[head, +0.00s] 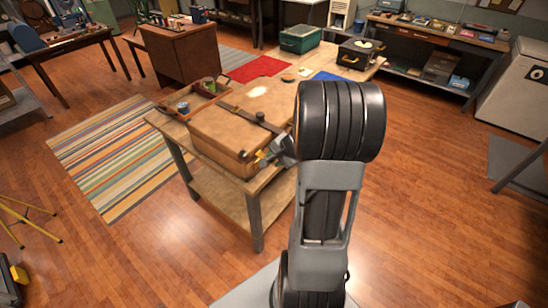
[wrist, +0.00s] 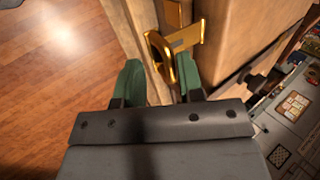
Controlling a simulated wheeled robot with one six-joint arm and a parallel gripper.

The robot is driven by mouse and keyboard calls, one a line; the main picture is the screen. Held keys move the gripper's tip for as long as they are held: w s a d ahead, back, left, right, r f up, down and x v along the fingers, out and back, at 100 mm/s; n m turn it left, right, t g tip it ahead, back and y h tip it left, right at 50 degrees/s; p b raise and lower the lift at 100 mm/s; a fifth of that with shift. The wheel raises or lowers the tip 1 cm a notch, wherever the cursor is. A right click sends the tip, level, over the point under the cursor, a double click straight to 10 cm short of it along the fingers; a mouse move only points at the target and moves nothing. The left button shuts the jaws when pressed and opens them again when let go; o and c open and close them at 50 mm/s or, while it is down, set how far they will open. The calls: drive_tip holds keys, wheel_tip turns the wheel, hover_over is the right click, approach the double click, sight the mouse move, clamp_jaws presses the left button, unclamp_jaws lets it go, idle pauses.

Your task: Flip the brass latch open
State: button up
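The brass latch (wrist: 186,39) is on the front of a wooden case, with a loop-shaped part hanging toward me in the wrist view. In the head view it is a small yellow spot (head: 261,155) on the near face of the brown case (head: 222,146). My gripper (wrist: 160,68) has its two green fingers apart, with the loop between or just beyond their tips. The right finger is very close to the loop; I cannot tell if they touch. In the head view my gripper (head: 270,155) is at the case's front, partly hidden by my arm.
The case stands on a wooden workbench (head: 254,190) beside an open tray (head: 182,104). A dark strap (head: 252,118) crosses its lid. A green box (head: 300,39) and a dark case (head: 358,53) stand farther back. The floor left of the bench has a striped rug (head: 110,150).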

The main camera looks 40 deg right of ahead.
drive_tip(key=w+r+p+v, duration=0.1)
drive_tip(key=w+p+v, duration=0.1)
drive_tip(key=p+v, duration=0.5)
drive_tip(key=a+v, duration=0.1)
drive_tip(key=v, duration=0.4)
drive_tip(key=shift+d+r+p, duration=0.15)
drive_tip(key=shift+r+p, duration=0.15)
idle(0.3)
drive_tip(key=shift+f+b, duration=0.1)
drive_tip(key=shift+b, duration=0.2)
idle(0.4)
drive_tip(key=b+v, duration=0.1)
drive_tip(key=v, duration=1.3)
drive_tip(key=shift+w, duration=0.15)
idle(0.4)
